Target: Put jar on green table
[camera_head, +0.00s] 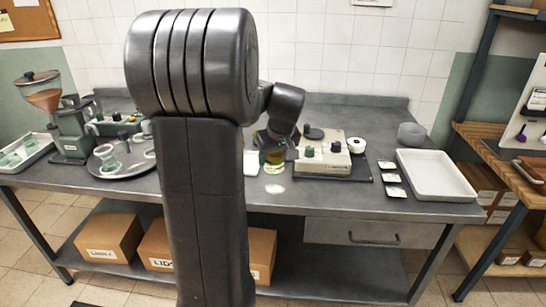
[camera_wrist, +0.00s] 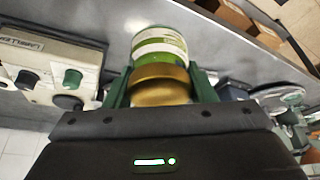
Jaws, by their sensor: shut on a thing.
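My gripper (camera_wrist: 160,88) is shut on a jar (camera_wrist: 158,48) with a gold lid, a white label and green contents. The two green fingers press on either side of the lid. In the head view the jar (camera_head: 274,166) hangs below my gripper (camera_head: 275,150), over the middle of a grey counter (camera_head: 330,203), and looks roughly upright. A pale patch shows on the counter under it, and the jar seems a little above the surface. No green table shows in either view.
A labelling machine (camera_head: 322,155) stands just right of the jar, with an empty white tray (camera_head: 435,174) farther right. A round tray (camera_head: 112,168) with glass jars and a grinder (camera_head: 70,130) are at the left. Cardboard boxes (camera_head: 108,236) sit below. A wooden shelf (camera_head: 510,160) stands at the right.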

